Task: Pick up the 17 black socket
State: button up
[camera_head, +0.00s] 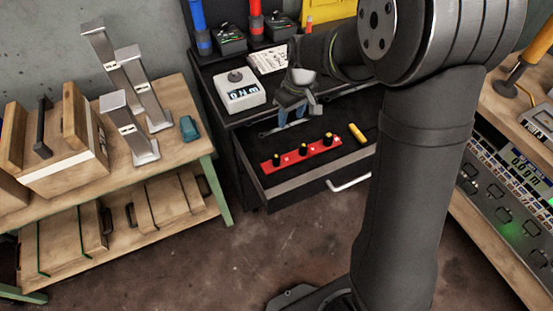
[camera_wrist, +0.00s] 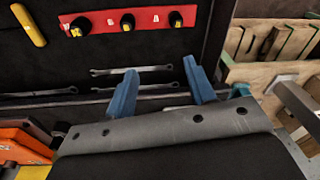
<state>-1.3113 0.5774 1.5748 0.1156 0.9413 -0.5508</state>
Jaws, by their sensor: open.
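A red holder strip (camera_head: 290,155) lies in the open drawer (camera_head: 345,160) with three black sockets on it: left (camera_head: 277,159), middle (camera_head: 303,149) and right (camera_head: 328,138). In the wrist view the sockets (camera_wrist: 79,26) (camera_wrist: 127,21) (camera_wrist: 175,19) stand in a row at the top, on the red strip (camera_wrist: 102,20). Their size marks are too small to read, so I cannot tell which is the 17. My gripper (camera_head: 291,115) is open and empty above the back of the drawer. Its blue fingers (camera_wrist: 160,66) are apart from the strip and sockets.
A yellow tool (camera_head: 357,132) lies right of the strip. Wrenches (camera_wrist: 45,93) lie in the drawer near my fingers. A white box with a display (camera_head: 240,92) stands on the cabinet behind. A wooden bench (camera_head: 185,155) stands left.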

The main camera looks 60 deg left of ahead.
jog(key=n, duration=0.2)
send_over(276, 156)
jog(key=shift+t+h, duration=0.4)
jog(key=f, duration=1.2)
jog(key=shift+w+d+f, duration=0.1)
jog(key=shift+d+f, duration=0.1)
jog(key=shift+a+f, duration=0.2)
jog(key=shift+f, duration=2.35)
grip_shut()
jog(key=shift+r, duration=0.1)
